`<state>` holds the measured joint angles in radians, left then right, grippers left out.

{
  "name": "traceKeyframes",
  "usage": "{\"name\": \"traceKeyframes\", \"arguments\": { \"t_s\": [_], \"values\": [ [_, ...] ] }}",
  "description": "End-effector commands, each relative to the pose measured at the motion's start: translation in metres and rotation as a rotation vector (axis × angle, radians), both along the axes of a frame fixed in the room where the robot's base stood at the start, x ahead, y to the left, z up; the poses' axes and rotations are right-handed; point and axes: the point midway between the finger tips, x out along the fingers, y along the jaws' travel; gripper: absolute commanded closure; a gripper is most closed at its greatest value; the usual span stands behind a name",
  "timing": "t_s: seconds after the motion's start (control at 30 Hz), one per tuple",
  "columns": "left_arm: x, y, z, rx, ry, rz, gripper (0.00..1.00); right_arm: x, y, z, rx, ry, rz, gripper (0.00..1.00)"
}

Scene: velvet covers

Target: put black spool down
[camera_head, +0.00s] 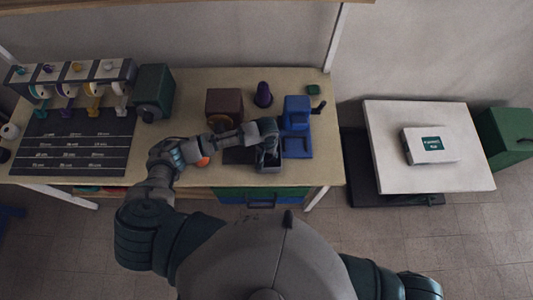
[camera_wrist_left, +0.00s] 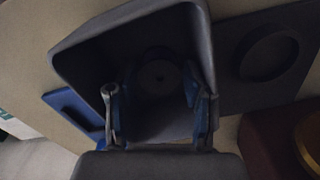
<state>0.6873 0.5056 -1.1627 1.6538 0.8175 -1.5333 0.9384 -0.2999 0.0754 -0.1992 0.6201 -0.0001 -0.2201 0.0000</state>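My left gripper (camera_head: 268,160) reaches down into a dark grey open bin (camera_head: 272,169) near the front edge of the workbench. In the left wrist view the bin (camera_wrist_left: 88,50) surrounds the fingers (camera_wrist_left: 157,95). A black spool (camera_wrist_left: 158,73), with a small hole at its centre, lies between the two blue-padded fingertips, inside the bin outline. The dark shading hides whether the pads touch the spool and whether it rests on the bin floor. In the head view the gripper hides the spool. My right gripper is out of view.
A blue device (camera_head: 297,112) stands behind and right of the bin. A brown box (camera_head: 225,103) and purple cone (camera_head: 263,95) stand behind. A dark plate with a round recess (camera_wrist_left: 268,52) adjoins the bin. A spool rack (camera_head: 75,75) stands left; a white table (camera_head: 385,125) stands right.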

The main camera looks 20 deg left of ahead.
Motion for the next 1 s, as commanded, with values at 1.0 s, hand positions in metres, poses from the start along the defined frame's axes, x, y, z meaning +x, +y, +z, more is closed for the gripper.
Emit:
{"name": "traceKeyframes", "arguments": {
  "t_s": [1.0],
  "values": [
    [0.001, 0.000, 0.112, 0.000, -0.002, 0.000, 0.47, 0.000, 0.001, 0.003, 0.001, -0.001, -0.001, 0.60]
  ]
}}
